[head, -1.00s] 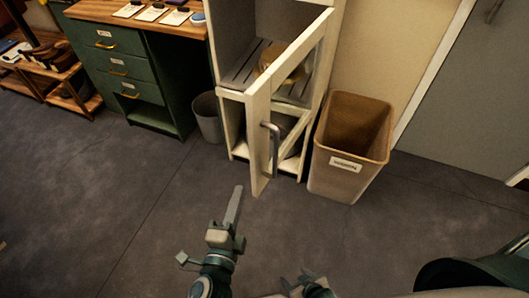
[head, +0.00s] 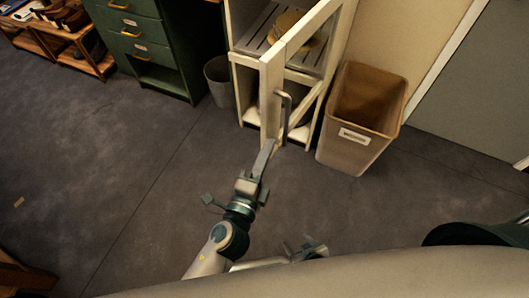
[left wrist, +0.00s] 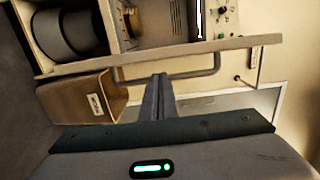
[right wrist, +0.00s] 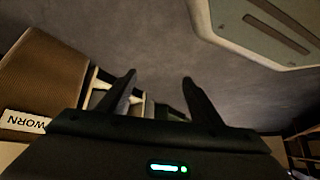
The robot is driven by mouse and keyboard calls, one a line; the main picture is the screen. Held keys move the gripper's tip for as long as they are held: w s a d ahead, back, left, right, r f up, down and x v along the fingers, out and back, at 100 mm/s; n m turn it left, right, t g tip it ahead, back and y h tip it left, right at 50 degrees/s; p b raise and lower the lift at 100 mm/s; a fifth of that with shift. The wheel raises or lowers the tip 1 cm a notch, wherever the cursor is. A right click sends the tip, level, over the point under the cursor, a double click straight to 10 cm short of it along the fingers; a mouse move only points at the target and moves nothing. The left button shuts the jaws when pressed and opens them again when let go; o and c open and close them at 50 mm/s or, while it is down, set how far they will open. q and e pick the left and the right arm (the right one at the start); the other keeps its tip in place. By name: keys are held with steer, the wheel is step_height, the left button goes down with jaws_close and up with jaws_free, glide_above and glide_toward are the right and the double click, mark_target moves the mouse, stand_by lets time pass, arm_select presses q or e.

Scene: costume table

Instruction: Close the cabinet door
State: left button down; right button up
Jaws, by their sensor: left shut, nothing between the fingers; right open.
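The cream cabinet door (head: 271,95) stands open, swung out from the cabinet (head: 245,90) toward me. Its grey bar handle (head: 285,118) is on the face to the right. In the left wrist view the door (left wrist: 215,48) runs across the picture, with the handle (left wrist: 206,73) below it. My left gripper (head: 270,145) is shut and empty near the door's lower front end. Its fingertips (left wrist: 160,78) overlap the handle in the wrist view; I cannot tell if they touch. My right gripper (head: 312,243) is open and empty, low and away from the door, also in the right wrist view (right wrist: 158,80).
A brown bin (head: 350,153) stands just right of the cabinet. A grey bucket (head: 218,82) stands left of it, beside a green drawer unit (head: 145,50). A yellow object (head: 290,25) lies on the cabinet's slatted shelf. The floor in front is clear.

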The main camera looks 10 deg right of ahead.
mark_target(275, 129)
arm_select(q)
steer(key=p+x, duration=0.1)
steer(key=x, duration=0.5)
steer(key=shift+w+d, duration=0.2)
steer(key=shift+w, duration=0.15)
arm_select(e)
steer(key=shift+s+d+f, duration=0.1)
steer(key=shift+s+f, duration=0.05)
steer(key=shift+s, duration=0.3)
steer(key=shift+s+d+f, duration=0.1)
steer(key=shift+s+f, duration=0.05)
steer(key=shift+s, duration=0.3)
arm_select(q)
steer(key=shift+w+a, duration=0.1)
